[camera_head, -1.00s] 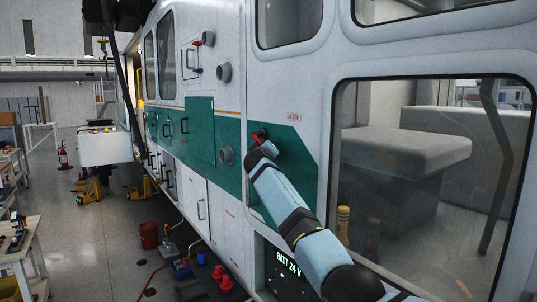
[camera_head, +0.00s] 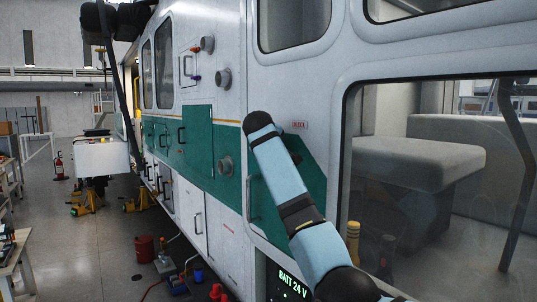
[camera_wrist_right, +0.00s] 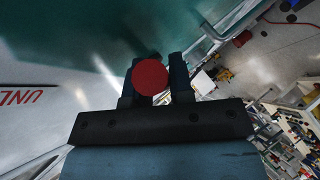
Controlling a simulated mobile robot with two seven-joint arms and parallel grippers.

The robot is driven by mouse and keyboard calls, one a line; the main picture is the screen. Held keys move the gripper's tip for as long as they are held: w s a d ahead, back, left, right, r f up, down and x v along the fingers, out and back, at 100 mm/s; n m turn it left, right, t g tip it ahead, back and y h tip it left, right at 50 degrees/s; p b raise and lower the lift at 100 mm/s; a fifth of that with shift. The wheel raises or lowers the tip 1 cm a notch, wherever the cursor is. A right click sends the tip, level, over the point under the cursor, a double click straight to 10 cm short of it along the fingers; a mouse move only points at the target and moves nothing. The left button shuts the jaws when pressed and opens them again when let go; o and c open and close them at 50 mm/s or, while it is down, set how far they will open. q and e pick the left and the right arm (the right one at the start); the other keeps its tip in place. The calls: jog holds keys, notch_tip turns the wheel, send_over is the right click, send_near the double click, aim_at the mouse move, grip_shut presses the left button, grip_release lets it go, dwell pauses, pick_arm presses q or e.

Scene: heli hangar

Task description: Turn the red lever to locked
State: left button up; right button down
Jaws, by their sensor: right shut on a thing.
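The red lever shows in the wrist view as a round red end (camera_wrist_right: 150,77) between the two dark fingers of my right gripper (camera_wrist_right: 154,82). The gripper is shut on it, against the green part of the vehicle's side. In the head view my right forearm and wrist hide both the lever and the fingers. A label in red letters (camera_head: 299,125), apparently UNLOCK, is on the panel right of my wrist; part of it, "UNL" (camera_wrist_right: 20,97), shows in the wrist view. My left gripper is not in view.
The white and green vehicle side (camera_head: 228,110) fills the middle, with a large window (camera_head: 440,190) at right and a grab handle (camera_head: 249,200) below my wrist. A lit BATT 24 V display (camera_head: 291,282) is low down. A red bucket (camera_head: 144,246) stands on the floor; open floor lies left.

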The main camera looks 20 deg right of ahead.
jog(key=shift+r, duration=0.15)
jog(key=c, duration=1.3)
grip_release()
jog(key=shift+s+a, duration=0.15)
jog(key=shift+s, duration=0.15)
jog(key=b+v, duration=0.3)
jog(key=v, duration=1)
jog(key=shift+r+b, duration=0.3)
jog(key=shift+b, duration=0.1)
jog(key=shift+w, duration=0.1)
